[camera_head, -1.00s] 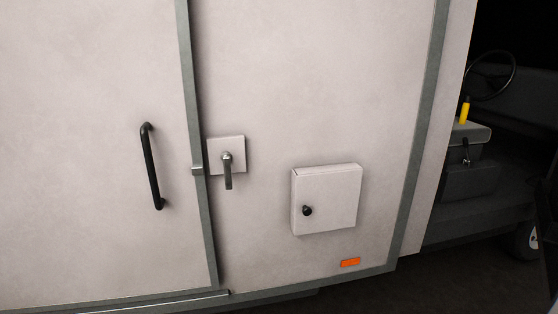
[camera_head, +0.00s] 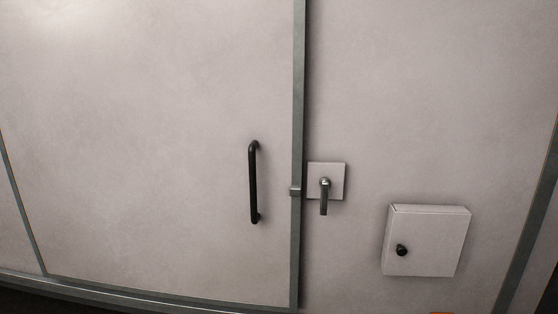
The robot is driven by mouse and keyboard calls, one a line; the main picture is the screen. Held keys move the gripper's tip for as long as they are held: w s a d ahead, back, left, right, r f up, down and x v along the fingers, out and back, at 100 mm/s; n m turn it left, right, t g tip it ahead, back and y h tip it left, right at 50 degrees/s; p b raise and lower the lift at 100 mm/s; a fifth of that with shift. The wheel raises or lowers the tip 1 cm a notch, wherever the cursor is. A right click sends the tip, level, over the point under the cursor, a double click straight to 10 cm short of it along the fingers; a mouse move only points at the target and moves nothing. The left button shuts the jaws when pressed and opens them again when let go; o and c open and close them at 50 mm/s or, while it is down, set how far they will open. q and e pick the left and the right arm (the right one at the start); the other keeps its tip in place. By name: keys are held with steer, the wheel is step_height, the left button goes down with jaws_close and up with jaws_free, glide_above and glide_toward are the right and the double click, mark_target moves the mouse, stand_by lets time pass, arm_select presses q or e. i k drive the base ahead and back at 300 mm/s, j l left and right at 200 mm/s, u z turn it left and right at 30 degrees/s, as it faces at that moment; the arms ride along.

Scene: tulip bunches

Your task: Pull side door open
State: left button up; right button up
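The side door (camera_head: 150,150) is a large pale panel with grey-green metal edging, and it looks closed. A black vertical bar handle (camera_head: 253,182) is fixed near its right edge. Just right of the door's edge strip, a metal lever latch (camera_head: 324,196) hangs pointing down on a square pale plate (camera_head: 334,172). A small metal catch (camera_head: 295,191) sits on the edge strip beside the plate. Neither of my grippers shows in the head view.
A small pale box (camera_head: 427,240) with a black knob (camera_head: 401,250) sticks out from the wall to the right of the latch. A metal sill (camera_head: 130,295) runs below the door, with dark ground at the lower left.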

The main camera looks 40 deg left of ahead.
mark_target(151, 148)
steer(key=u, duration=2.1)
